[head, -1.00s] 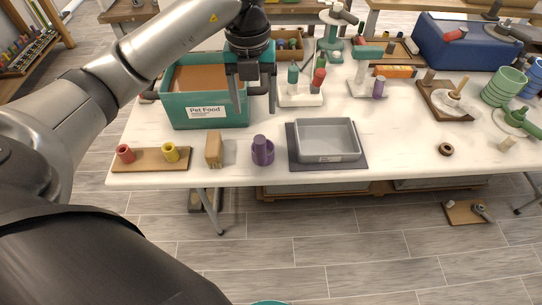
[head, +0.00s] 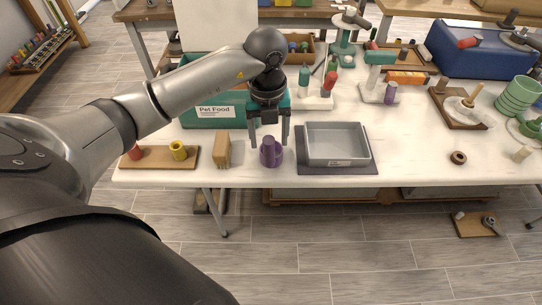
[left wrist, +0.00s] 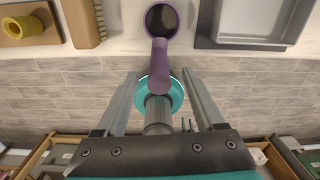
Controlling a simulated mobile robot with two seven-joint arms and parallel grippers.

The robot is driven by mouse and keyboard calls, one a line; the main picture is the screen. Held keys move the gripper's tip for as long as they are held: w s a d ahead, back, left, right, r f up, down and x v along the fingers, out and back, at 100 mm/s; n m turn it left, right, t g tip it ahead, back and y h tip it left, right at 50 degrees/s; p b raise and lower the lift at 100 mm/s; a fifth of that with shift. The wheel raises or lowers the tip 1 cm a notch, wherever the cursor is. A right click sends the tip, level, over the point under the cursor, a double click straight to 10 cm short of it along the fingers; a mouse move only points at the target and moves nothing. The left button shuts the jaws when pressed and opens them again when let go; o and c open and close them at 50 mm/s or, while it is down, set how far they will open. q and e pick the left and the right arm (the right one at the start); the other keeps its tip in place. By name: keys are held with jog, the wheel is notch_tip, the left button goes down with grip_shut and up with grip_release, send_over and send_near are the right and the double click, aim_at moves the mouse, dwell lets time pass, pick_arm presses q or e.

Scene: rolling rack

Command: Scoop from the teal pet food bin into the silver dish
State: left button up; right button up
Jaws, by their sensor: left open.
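The purple scoop (head: 270,159) stands at the front of the white table, its handle upward. My left gripper (head: 267,143) is open and pointing down over it, fingers on either side of the handle. In the left wrist view the scoop's handle (left wrist: 160,72) reaches between the fingertips, with a gap on both sides. The teal pet food bin (head: 212,123) is behind and to the left; my arm hides its opening and contents. The silver dish (head: 338,162) sits to the right of the scoop and looks empty. My right gripper is not in view.
A dark mat (head: 338,171) lies under the dish. A tan brush-like block (head: 222,151) stands left of the scoop, beside a wooden board (head: 158,162) with red and yellow cups. A small dark ring (head: 458,158) lies to the right. Table between dish and ring is clear.

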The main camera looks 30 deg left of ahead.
aim_at(269, 150)
pick_arm(q)
notch_tip(269, 150, down, 5)
jog(key=shift+r+b, duration=0.1)
jog(key=shift+b, duration=0.25)
jog(key=shift+c, duration=0.3)
grip_shut()
jog(key=shift+r, duration=0.1)
